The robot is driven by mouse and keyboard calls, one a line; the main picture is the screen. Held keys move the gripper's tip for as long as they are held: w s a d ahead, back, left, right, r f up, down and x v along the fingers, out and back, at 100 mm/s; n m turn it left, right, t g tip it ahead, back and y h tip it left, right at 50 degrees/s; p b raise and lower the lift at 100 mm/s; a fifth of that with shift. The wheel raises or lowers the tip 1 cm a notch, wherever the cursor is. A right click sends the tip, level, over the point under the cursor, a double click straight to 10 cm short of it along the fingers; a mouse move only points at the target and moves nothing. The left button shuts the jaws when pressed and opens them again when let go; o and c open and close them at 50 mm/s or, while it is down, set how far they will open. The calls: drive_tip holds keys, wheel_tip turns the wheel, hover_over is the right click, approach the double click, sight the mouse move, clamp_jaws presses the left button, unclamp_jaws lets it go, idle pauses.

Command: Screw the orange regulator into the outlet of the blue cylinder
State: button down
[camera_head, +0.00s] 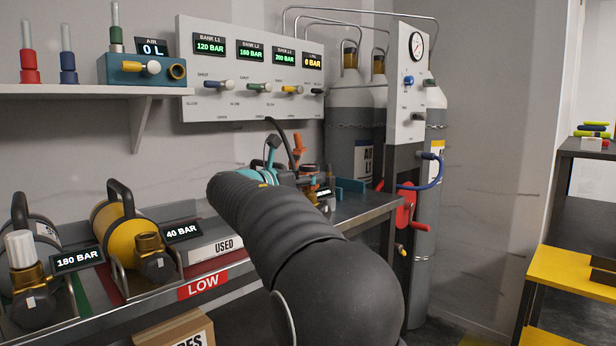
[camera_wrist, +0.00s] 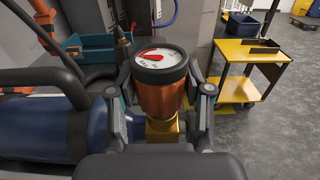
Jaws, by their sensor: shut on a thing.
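In the wrist view, the orange regulator (camera_wrist: 163,98) stands upright with a round white-faced gauge on top. My gripper (camera_wrist: 160,94) is shut on it, one finger on each side. Directly beneath it is a brass fitting (camera_wrist: 164,132), and the regulator's lower end appears to meet it. The joint is partly hidden, so I cannot tell whether the threads are engaged. The blue cylinder (camera_wrist: 40,126) lies on its side at the left, under a dark handle. In the head view my arm hides most of the gripper and the blue cylinder.
A yellow cylinder (camera_head: 117,232) lies on the bench at the left, beside a 40 BAR display (camera_head: 183,232). A gauge panel (camera_head: 250,70) is on the wall behind. Tall gas cylinders (camera_head: 352,130) stand at the back right. A yellow cart (camera_wrist: 243,88) stands beyond the bench.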

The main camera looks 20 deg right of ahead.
drive_tip(key=shift+w+r+m+g+p, duration=0.1)
drive_tip(key=shift+r+m+g+p, duration=0.2)
drive_tip(key=shift+g+p, duration=0.55)
drive_tip(key=m+g+h+p, duration=0.1)
drive_tip(key=p, duration=0.2)
drive_tip(key=shift+r+g, duration=0.1)
drive_tip(key=shift+g, duration=0.25)
drive_tip(key=shift+f+m+g+p, duration=0.25)
drive_tip(key=shift+m+g+p, duration=0.65)
drive_tip(key=shift+g+p, duration=0.15)
drive_tip(key=shift+f+m+g, duration=0.25)
drive_tip(key=shift+m+g, duration=0.15)
drive_tip(key=shift+g, duration=0.25)
drive_tip(key=shift+m+g, duration=1)
drive_tip(key=shift+g, duration=0.5)
drive_tip(key=shift+c, duration=2)
unclamp_jaws()
